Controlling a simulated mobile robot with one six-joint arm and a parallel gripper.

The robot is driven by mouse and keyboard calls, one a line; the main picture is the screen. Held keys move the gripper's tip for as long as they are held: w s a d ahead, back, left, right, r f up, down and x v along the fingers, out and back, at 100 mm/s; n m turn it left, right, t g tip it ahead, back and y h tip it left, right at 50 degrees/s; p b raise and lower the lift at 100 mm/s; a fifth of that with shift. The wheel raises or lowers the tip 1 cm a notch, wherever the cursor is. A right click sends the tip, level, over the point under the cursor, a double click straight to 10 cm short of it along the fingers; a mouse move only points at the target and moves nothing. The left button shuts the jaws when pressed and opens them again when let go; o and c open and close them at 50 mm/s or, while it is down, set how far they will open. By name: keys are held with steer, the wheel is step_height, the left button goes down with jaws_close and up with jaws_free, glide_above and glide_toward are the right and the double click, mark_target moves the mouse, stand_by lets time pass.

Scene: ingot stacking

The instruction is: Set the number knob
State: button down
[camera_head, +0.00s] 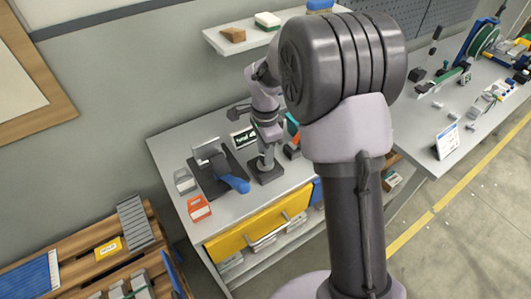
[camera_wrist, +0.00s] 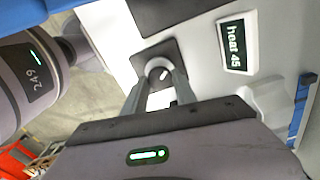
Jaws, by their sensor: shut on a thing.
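The round grey number knob (camera_wrist: 158,73) with a pale pointer mark sits on a dark square plate in the wrist view. My gripper (camera_wrist: 160,80) has one finger on each side of it and is shut on it. A small display (camera_wrist: 235,46) beside the knob reads "heat 45" in pale green letters. In the head view my gripper (camera_head: 267,138) is over the workbench at the dark base, and the display (camera_head: 243,137) stands just left of it. The knob itself is too small and covered to make out there.
The grey workbench (camera_head: 170,150) carries a dark device with a blue handle (camera_head: 233,183) and an orange holder (camera_head: 199,208) left of my gripper. A yellow drawer (camera_head: 255,233) is at its front. A wall shelf (camera_head: 235,42) with blocks and brushes is above.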

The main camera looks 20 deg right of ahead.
steer(key=shift+m+b, duration=0.4)
steer(key=shift+m, duration=1.1)
steer(key=c, duration=1)
jaws_free()
step_height(320, 180, up, 18)
steer(key=p, duration=0.6)
steer(key=shift+f, duration=0.25)
